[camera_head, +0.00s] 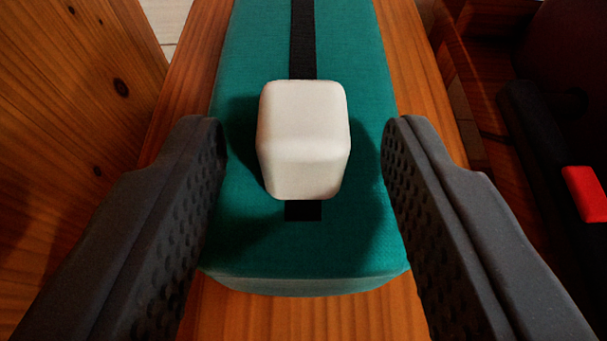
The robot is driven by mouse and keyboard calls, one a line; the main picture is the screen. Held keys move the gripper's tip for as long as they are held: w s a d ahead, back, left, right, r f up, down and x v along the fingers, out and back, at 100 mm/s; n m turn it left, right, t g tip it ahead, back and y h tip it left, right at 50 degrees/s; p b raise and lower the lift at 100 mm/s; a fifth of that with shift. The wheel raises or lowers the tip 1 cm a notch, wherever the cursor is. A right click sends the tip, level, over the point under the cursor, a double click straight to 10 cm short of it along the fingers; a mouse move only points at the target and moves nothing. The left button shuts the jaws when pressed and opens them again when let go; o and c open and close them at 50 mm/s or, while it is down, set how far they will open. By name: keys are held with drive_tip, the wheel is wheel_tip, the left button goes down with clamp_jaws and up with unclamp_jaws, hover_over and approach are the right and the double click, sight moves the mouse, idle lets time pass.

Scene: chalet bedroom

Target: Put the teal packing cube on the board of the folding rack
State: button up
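The teal packing cube (265,245) is a long teal fabric block with a black strip along its top. It lies on a wooden surface and runs away from me past the top edge of the picture. A white rounded block (303,140) sits on its top, over the black strip. My gripper (304,150) is open, with one dark textured finger on each side of the white block. Gaps show between the fingers and the white block. I cannot tell how high the fingertips are above the teal cube. No folding rack can be made out.
The wooden surface (235,312) shows in front of the cube and along its sides. A knotty wooden panel (70,120) stands at the left. At the right is a dark object (535,135) with a red part (585,193), in shadow.

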drive_tip(key=p+v, duration=0.6)
drive_tip(key=v, duration=0.6)
idle(0.4)
